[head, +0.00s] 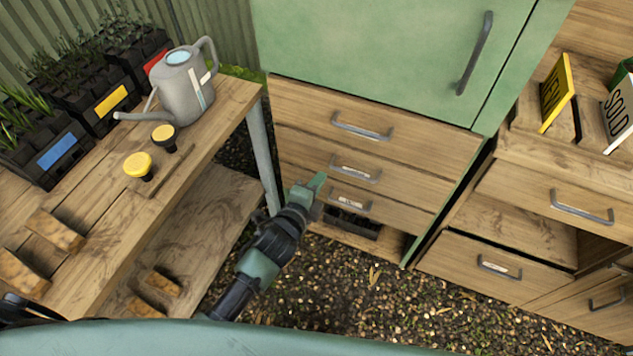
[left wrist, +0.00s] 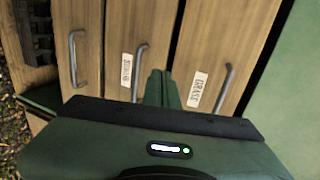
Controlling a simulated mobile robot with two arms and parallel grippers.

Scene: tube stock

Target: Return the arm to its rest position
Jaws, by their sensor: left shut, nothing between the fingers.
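My left arm reaches out from the bottom of the head view. Its gripper (head: 318,183) is shut and empty, in front of the drawers of the green cabinet (head: 370,50). In the left wrist view the shut fingers (left wrist: 160,90) point at the labelled drawer fronts, between two metal handles. I cannot tell from these frames whether the fingertips touch the wood. My right gripper does not show.
A wooden bench (head: 215,115) at left holds a grey watering can (head: 183,88), black seedling trays (head: 45,145) and yellow-topped items (head: 138,165). Drawer handles (head: 355,168) stick out by the gripper. More drawers (head: 500,270) stand at right. The gravel floor (head: 340,290) looks clear.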

